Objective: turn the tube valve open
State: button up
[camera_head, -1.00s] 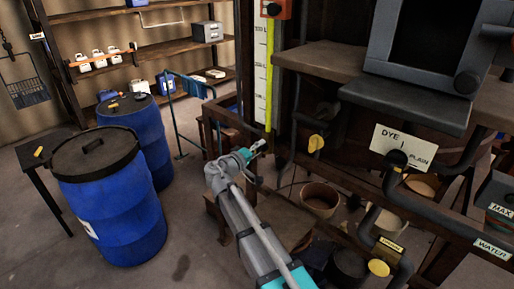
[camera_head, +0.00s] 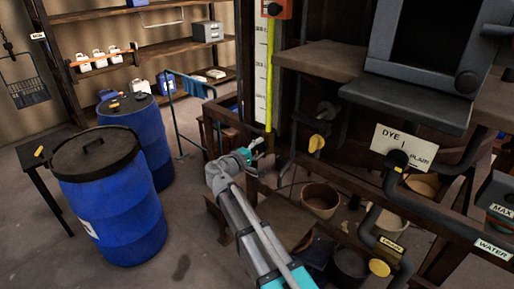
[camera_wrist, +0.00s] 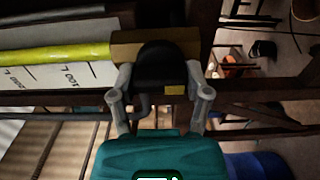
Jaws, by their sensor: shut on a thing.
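The tall sight tube (camera_head: 270,80) with yellow contents stands beside a white marked scale (camera_head: 261,80) in the head view. The yellow tube (camera_wrist: 60,52) lies sideways in the wrist view, ending at a brown block (camera_wrist: 185,42). The dark rounded valve handle (camera_wrist: 162,65), with a small yellow label, sits by that block. My gripper (camera_wrist: 160,92) is shut on this handle, one finger on each side. In the head view my gripper (camera_head: 256,147) is at the tube's lower end, and the handle is too small to make out there.
Dark wooden framing surrounds the valve. A yellow-tipped handle (camera_head: 317,143) and a bowl (camera_head: 320,199) are to the right, with a DYE / PLAIN sign (camera_head: 404,148) farther right. Blue drums (camera_head: 110,200) stand on the left. Open floor lies between drums and frame.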

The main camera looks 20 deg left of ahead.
jog(key=shift+a, duration=0.1)
jog(key=o, duration=1.1)
jog(key=shift+o, duration=0.3)
jog(key=v, duration=1.2)
jog(key=shift+s, duration=0.1)
